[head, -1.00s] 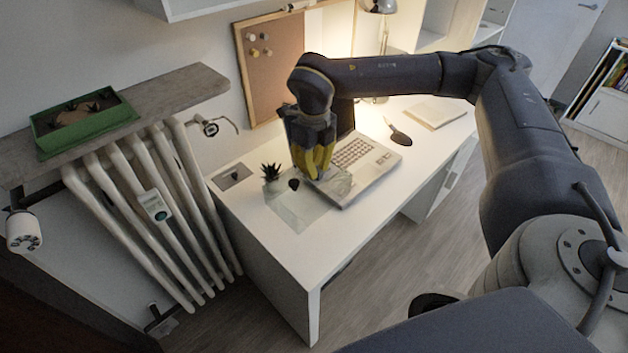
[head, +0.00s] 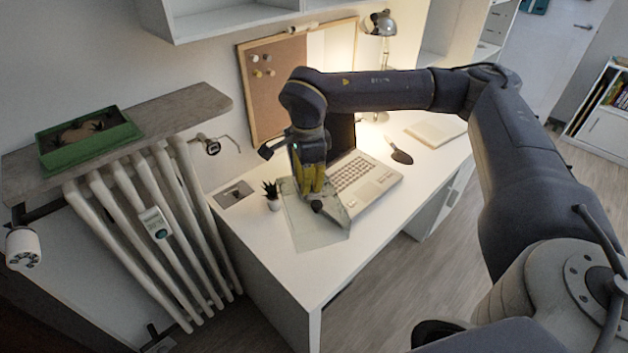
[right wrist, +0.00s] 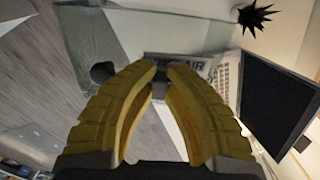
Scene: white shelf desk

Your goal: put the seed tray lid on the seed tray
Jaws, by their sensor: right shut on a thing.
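The seed tray (head: 90,155) is a green open box with brown soil and small dark plants. It stands on the wooden shelf at the left in the head view. The seed tray lid (head: 322,230) is a clear, greyish cover over the desk beside the laptop. My right gripper (head: 312,194) points down and is shut on the lid, near a dark round spot. In the right wrist view its yellow fingers (right wrist: 160,74) meet at the lid (right wrist: 85,40). I cannot tell whether the lid touches the desk. My left gripper is not in view.
The open laptop (head: 365,185) lies right of the gripper. A small potted plant (head: 272,197) stands close on its left. A radiator (head: 160,220) is under the shelf (head: 190,105). A lamp (head: 380,25) and corkboard (head: 275,75) are behind. The front desk corner is clear.

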